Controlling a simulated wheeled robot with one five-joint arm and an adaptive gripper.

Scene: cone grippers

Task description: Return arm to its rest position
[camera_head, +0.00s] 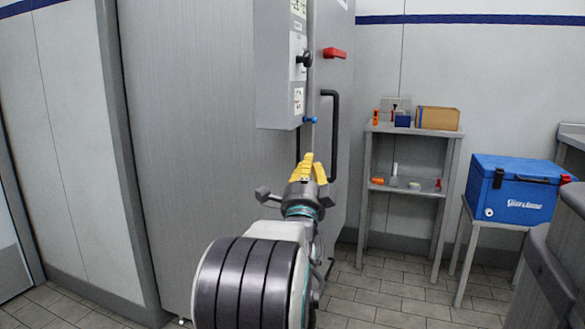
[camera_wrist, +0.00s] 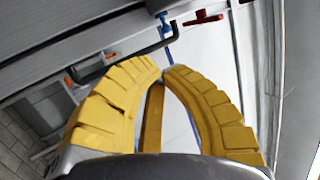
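My gripper (camera_head: 311,166) has yellow ribbed fingers and is raised in front of the grey cabinet in the head view. In the wrist view the curved fingers of my gripper (camera_wrist: 162,71) come together at the tips. A thin yellow bar shows between them, probably another finger. I see nothing held. The arm reaches forward and up from the bottom of the head view. The cabinet's black handle (camera_head: 336,135) is just right of the fingers; whether they touch it is unclear. The handle (camera_wrist: 130,58) also shows beyond the fingertips in the wrist view.
The grey cabinet (camera_head: 200,150) bears a control box (camera_head: 282,75) and a red lever (camera_head: 335,53). To the right are a metal shelf (camera_head: 408,189) with small items and a blue cooler (camera_head: 515,190) on a stand. Tiled floor is open between cabinet and shelf.

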